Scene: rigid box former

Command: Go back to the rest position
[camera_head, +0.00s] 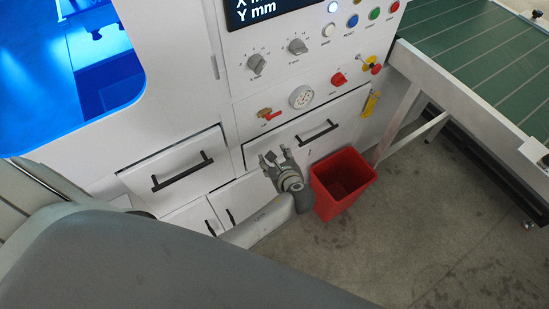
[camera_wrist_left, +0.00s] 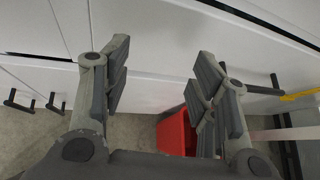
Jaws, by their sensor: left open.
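My left gripper (camera_head: 274,156) is in front of the white machine's drawers in the head view, above and left of the red bin. Its fingers are spread and nothing is between them. The left wrist view shows the same gripper (camera_wrist_left: 163,62) open, with white drawer fronts and grey floor beyond it. My right gripper does not show in either view.
A red open bin (camera_head: 343,182) stands on the floor beside my left gripper; it also shows in the wrist view (camera_wrist_left: 174,134). Drawers with black handles (camera_head: 182,171) are close by. A green conveyor (camera_head: 480,50) is at the upper right. The floor (camera_head: 420,230) at right is clear.

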